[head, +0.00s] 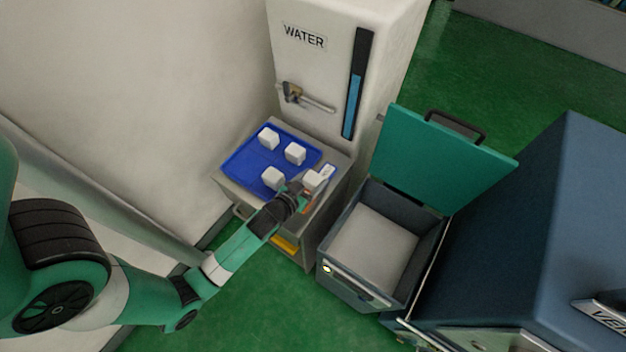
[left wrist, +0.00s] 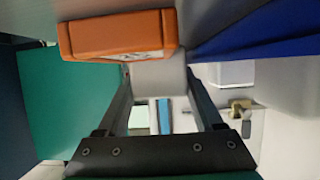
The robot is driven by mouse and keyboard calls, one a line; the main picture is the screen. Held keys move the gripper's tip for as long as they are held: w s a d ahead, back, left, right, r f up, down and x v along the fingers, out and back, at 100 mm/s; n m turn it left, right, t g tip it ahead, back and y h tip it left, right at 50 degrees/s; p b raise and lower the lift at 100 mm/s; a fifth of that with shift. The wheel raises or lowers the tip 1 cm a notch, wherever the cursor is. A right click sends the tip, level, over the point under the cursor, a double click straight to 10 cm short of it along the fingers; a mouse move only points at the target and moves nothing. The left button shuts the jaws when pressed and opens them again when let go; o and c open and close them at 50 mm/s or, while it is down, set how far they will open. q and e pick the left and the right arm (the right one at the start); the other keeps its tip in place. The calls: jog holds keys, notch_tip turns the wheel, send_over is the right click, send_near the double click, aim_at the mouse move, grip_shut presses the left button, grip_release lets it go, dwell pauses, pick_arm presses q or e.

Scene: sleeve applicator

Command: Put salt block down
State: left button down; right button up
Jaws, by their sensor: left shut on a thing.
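My left gripper (head: 303,186) is over the right edge of the small grey cart, beside the blue tray. It is shut on a white salt block (head: 313,180). In the left wrist view the salt block (left wrist: 157,77) shows between the two fingers. I cannot tell whether the block touches the cart top. Three more white blocks (head: 295,153) sit on the blue tray (head: 236,167). My right gripper is not in view.
An orange item (left wrist: 115,35) lies close to the held block. A white WATER cabinet (head: 310,75) with a tap stands behind the cart. To the right is an open bin (head: 375,245) with a raised teal lid (head: 435,165). A blue machine (head: 540,230) stands further right.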

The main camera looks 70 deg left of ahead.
pick_arm(q)
jog(key=shift+f, duration=0.15)
jog(key=shift+c, duration=1.7)
grip_release()
jog(key=o, duration=0.3)
jog(key=shift+w+d, duration=0.1)
jog(key=shift+d, duration=0.1)
jog(key=shift+a, duration=0.1)
jog(key=shift+r, duration=0.2)
jog(key=shift+s+r, duration=0.2)
jog(key=shift+s, duration=0.1)
jog(key=p+v, duration=0.2)
jog(key=v, duration=0.9)
jog(key=shift+s, duration=0.2)
